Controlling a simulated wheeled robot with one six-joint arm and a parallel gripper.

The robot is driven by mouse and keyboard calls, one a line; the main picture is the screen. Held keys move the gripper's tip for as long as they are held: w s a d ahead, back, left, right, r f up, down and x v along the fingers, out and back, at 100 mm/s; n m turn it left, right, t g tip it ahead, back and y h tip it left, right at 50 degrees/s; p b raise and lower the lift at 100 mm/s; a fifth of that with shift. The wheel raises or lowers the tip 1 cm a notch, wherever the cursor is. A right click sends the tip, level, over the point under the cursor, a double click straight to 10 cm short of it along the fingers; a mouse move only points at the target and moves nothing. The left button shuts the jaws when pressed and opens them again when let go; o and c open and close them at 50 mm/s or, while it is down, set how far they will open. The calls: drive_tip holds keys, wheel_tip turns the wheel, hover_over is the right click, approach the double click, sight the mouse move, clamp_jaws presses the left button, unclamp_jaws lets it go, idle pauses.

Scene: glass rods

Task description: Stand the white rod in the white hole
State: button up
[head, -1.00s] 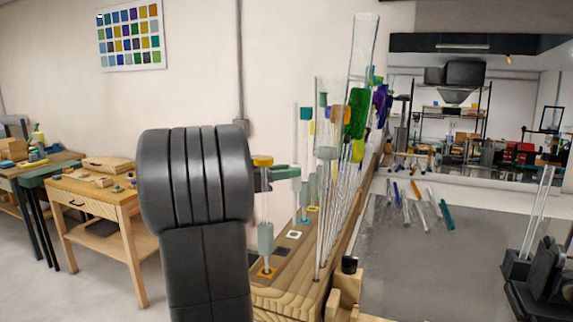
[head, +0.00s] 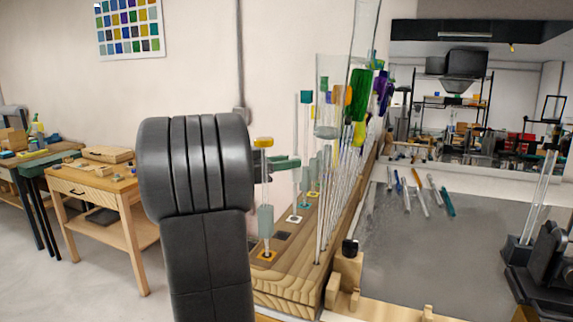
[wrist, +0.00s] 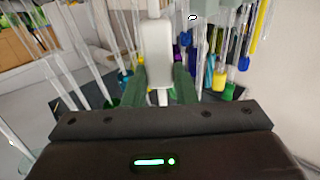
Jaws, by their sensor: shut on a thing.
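The white rod (wrist: 156,50) is held upright between the green fingers of my gripper (wrist: 157,85) in the wrist view. In the head view my gripper (head: 288,163) is partly hidden by my arm and is shut around the rod. The rod's lower end is over the white-framed hole (head: 294,218) in the wooden rack and looks to reach it. I cannot tell from here how deep it sits in the hole.
The wooden rack (head: 285,285) carries several standing glass rods with coloured collars. A yellow-topped rod (head: 265,220) stands in front, close to my gripper. Taller clear tubes crowd behind and right. Loose rods (head: 420,195) lie on the grey surface to the right.

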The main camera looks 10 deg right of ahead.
sight(290, 181)
drive_tip(key=shift+f+b, duration=2.6)
drive_tip(key=shift+b, duration=1.1)
drive_tip(key=shift+f+b, duration=0.35)
drive_tip(key=shift+b, duration=0.3)
drive_tip(key=o, duration=1.1)
drive_tip(key=shift+a, duration=0.1)
drive_tip(key=s+a, duration=0.1)
drive_tip(key=a, duration=0.3)
drive_tip(key=a+b, duration=0.1)
drive_tip(key=a, duration=0.4)
drive_tip(key=s+a+b, duration=0.1)
drive_tip(key=a, duration=0.3)
drive_tip(key=shift+s+a, duration=0.25)
drive_tip(key=shift+s, duration=0.05)
drive_tip(key=shift+d, duration=0.1)
drive_tip(key=w+d, duration=0.1)
drive_tip(key=d, duration=0.3)
drive_tip(key=d+p, duration=0.1)
drive_tip(key=d, duration=0.4)
drive_tip(key=w+d+p, duration=0.1)
drive_tip(key=d, duration=0.3)
drive_tip(key=shift+w+d+r, duration=0.1)
drive_tip(key=shift+w+d, duration=0.1)
drive_tip(key=shift+w, duration=0.1)
